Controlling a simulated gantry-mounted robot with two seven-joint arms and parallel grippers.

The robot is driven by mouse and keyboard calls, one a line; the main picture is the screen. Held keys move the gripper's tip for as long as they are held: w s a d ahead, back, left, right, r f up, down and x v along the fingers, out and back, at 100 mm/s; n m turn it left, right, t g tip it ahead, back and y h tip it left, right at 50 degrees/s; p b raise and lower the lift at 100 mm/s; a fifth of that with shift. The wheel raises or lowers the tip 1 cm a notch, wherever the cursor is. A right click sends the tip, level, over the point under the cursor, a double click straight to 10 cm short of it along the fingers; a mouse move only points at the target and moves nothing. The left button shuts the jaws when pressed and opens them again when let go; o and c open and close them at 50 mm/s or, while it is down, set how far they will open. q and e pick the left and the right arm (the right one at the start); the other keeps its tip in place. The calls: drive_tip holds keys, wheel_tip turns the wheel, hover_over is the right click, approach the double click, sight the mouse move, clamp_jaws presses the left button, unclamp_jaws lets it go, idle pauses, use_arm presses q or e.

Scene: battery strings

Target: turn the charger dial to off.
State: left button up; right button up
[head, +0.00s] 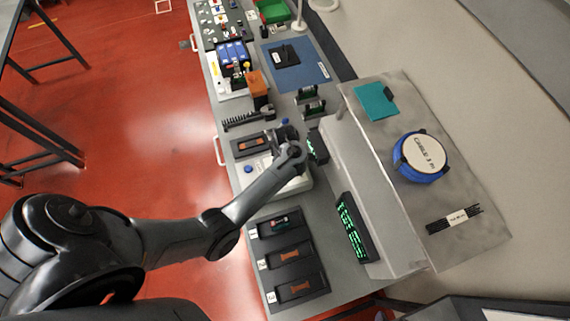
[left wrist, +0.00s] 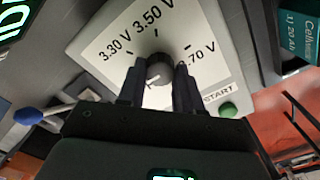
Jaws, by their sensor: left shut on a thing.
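The charger (head: 300,186) is a pale box on the bench, mostly under my left arm in the head view. Its face (left wrist: 95,45) fills the middle of the left wrist view, printed 3.30 V, 3.50 V and 3.70 V around a dark round dial (left wrist: 160,66). My left gripper (left wrist: 158,76) is shut on the dial, one finger on each side. A small pale mark shows on the dial's near side; where it points is unclear. No off label can be seen; the fingers cover part of the face. A green START button (left wrist: 228,110) sits right of the dial. My right gripper is out of view.
A blue-knobbed lever (left wrist: 28,116) stands left of the charger in the wrist view. Numbered trays (head: 290,253) and a green-lit display (head: 355,228) lie nearby. A raised grey shelf (head: 400,215) with a blue cable spool (head: 398,168) borders the bench on the right.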

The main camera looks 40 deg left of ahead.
use_arm(q)
drive_tip(key=shift+n, duration=0.3)
drive_tip(key=o, duration=1)
drive_tip(key=shift+o, duration=0.2)
drive_tip(key=shift+a+r, duration=0.15)
drive_tip(key=shift+r, duration=0.7)
wheel_tip(320, 180, up, 9)
